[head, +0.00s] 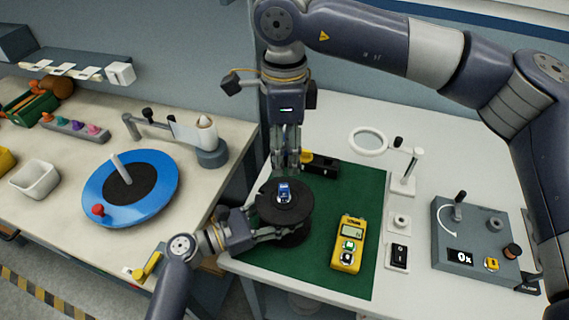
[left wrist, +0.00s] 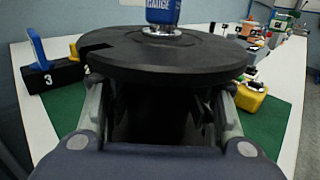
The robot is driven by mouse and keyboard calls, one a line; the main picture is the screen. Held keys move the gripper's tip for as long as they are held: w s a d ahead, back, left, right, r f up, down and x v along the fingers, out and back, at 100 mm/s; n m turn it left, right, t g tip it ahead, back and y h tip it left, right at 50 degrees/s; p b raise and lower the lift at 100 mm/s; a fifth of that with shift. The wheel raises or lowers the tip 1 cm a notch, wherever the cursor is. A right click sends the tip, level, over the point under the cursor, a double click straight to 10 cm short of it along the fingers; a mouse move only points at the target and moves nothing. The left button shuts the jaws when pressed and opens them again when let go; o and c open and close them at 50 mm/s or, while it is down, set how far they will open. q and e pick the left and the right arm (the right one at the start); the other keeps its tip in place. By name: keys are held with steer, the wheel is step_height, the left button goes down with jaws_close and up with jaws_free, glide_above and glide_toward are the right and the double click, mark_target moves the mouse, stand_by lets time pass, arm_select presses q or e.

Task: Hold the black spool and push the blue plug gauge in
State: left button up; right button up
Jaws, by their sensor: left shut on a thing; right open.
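The black spool (head: 297,210) stands on the green mat (head: 340,195). My left gripper (head: 278,233) is shut on it from the left, its fingers on either side of the body below the top flange; the spool also fills the left wrist view (left wrist: 160,62). The blue plug gauge (head: 284,190) stands upright at the middle of the spool's top. In the left wrist view the gauge (left wrist: 163,12) shows its metal lower end at the flange; how deep it sits is hidden. My right gripper (head: 285,168) is open, pointing down, just above and behind the gauge.
A black block (head: 322,167) lies behind the spool. A yellow meter (head: 348,245) lies right of it on the mat. A magnifier stand (head: 403,182) and a grey control box (head: 470,245) are farther right. A blue turntable (head: 160,178) is on the left bench.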

stand_by(0.3)
arm_select(q)
steer(key=o, duration=1.3)
